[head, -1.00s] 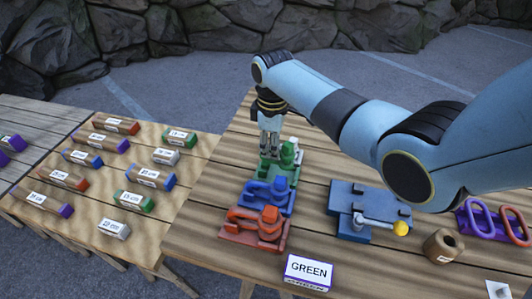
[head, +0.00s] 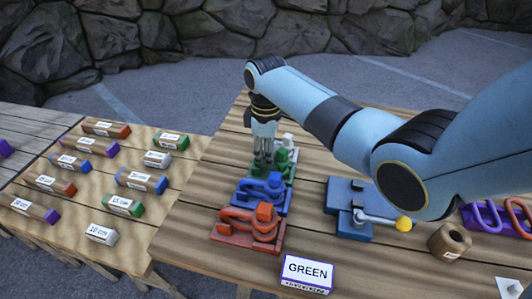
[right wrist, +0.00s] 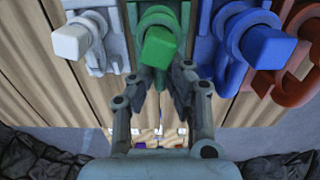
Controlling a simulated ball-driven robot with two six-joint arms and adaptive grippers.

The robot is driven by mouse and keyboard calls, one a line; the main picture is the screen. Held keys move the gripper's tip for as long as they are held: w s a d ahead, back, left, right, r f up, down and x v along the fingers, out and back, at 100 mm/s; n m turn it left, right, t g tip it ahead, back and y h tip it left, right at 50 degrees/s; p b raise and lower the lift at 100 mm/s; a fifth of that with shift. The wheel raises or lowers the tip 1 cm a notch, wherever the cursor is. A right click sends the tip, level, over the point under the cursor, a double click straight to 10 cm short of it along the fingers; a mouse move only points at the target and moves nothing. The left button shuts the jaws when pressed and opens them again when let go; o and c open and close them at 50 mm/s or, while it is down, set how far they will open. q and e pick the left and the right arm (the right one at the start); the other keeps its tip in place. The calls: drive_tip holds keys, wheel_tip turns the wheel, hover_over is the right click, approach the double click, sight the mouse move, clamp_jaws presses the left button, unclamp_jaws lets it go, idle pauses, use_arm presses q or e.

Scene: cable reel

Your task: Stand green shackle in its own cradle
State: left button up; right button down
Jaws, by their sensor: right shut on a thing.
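The green cradle (head: 287,171) stands in a row on the wooden table, between the blue cradle and a whitish one. Its green square-headed post (right wrist: 158,46) shows large in the right wrist view. My right gripper (head: 264,164) points down at the left side of the green cradle. It is shut on the green shackle, which is mostly hidden by the fingers and the post. In the right wrist view the fingers (right wrist: 162,75) come up on both sides below the green post. I cannot tell whether the shackle is fully seated. My left gripper is not in view.
Blue (head: 262,190) and red (head: 250,228) shackles sit in cradles nearer me, close to the gripper; a whitish post (right wrist: 72,42) is on the other side. A blue fixture with a yellow-knobbed lever (head: 403,224), a brown roll (head: 449,242) and a GREEN card (head: 307,272) stand nearby.

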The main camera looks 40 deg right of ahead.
drive_tip(key=shift+f, duration=0.35)
idle(0.3)
drive_tip(key=c, duration=1.3)
unclamp_jaws()
drive_tip(key=shift+o, duration=0.2)
wheel_tip(320, 180, up, 12)
